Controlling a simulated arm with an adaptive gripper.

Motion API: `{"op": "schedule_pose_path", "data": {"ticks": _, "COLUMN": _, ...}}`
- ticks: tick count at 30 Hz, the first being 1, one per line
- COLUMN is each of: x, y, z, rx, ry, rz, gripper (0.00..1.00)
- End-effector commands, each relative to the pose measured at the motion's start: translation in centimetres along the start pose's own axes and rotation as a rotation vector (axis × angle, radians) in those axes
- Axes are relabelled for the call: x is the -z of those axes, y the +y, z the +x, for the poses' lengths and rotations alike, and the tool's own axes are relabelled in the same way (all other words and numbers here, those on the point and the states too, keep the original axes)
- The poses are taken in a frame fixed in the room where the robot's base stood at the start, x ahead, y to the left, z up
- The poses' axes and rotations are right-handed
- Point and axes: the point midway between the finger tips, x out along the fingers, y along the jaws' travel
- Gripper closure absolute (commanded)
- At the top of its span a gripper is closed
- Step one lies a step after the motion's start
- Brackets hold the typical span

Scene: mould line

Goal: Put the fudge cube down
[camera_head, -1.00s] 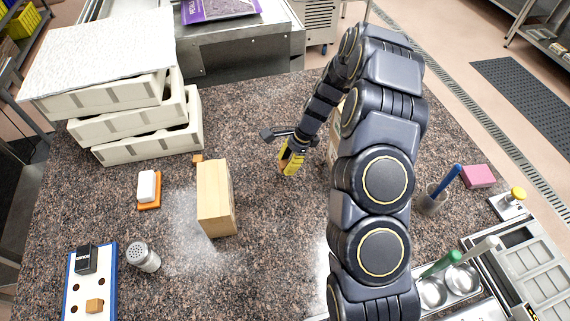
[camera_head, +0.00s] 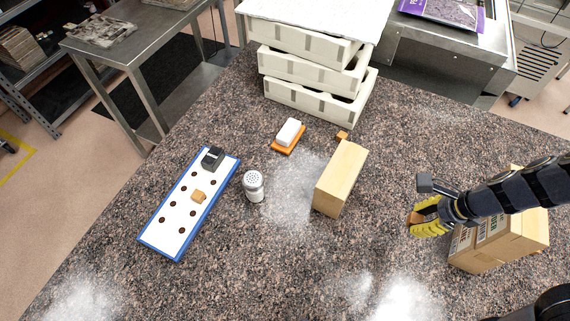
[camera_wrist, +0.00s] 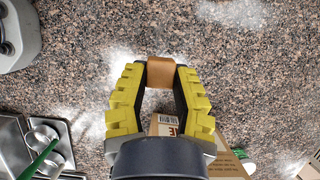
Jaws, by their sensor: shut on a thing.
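The fudge cube (camera_wrist: 161,72) is a small brown block between the yellow fingertips in the wrist view. My gripper (camera_wrist: 161,76) is shut on it. In the head view my gripper (camera_head: 424,220) is over the right part of the speckled stone counter (camera_head: 300,275), and a bit of brown cube shows at its fingers. I cannot tell how high the cube is above the counter. A small orange-brown cube (camera_head: 342,136) lies near the stacked trays.
A tan upright block (camera_head: 340,178) stands left of my gripper, and a cardboard box (camera_head: 480,257) is close on its right. A shaker (camera_head: 253,187), an orange dish with a white bar (camera_head: 289,134) and stacked white trays (camera_head: 310,103) stand farther left. The front middle counter is clear.

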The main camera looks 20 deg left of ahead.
Motion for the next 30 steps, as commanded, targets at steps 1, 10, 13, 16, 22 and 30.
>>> {"op": "schedule_pose_path", "data": {"ticks": 1, "x": -0.3, "y": -0.1, "z": 0.1, "rx": -0.003, "ry": 0.0, "rz": -0.007, "gripper": 0.94}}
{"op": "schedule_pose_path", "data": {"ticks": 10, "x": -7.7, "y": -1.4, "z": 2.8, "rx": -0.062, "ry": 0.009, "rz": -0.149, "gripper": 0.94}}
{"op": "schedule_pose_path", "data": {"ticks": 13, "x": -11.5, "y": -1.3, "z": 4.2, "rx": -0.088, "ry": 0.012, "rz": -0.215, "gripper": 0.94}}
{"op": "schedule_pose_path", "data": {"ticks": 16, "x": -15.3, "y": -0.7, "z": 5.6, "rx": -0.114, "ry": 0.013, "rz": -0.281, "gripper": 0.94}}
{"op": "schedule_pose_path", "data": {"ticks": 22, "x": -22.8, "y": 2.2, "z": 8.2, "rx": -0.168, "ry": 0.014, "rz": -0.416, "gripper": 0.94}}
{"op": "schedule_pose_path", "data": {"ticks": 30, "x": -31.5, "y": 8.9, "z": 11.2, "rx": -0.239, "ry": 0.007, "rz": -0.587, "gripper": 0.94}}
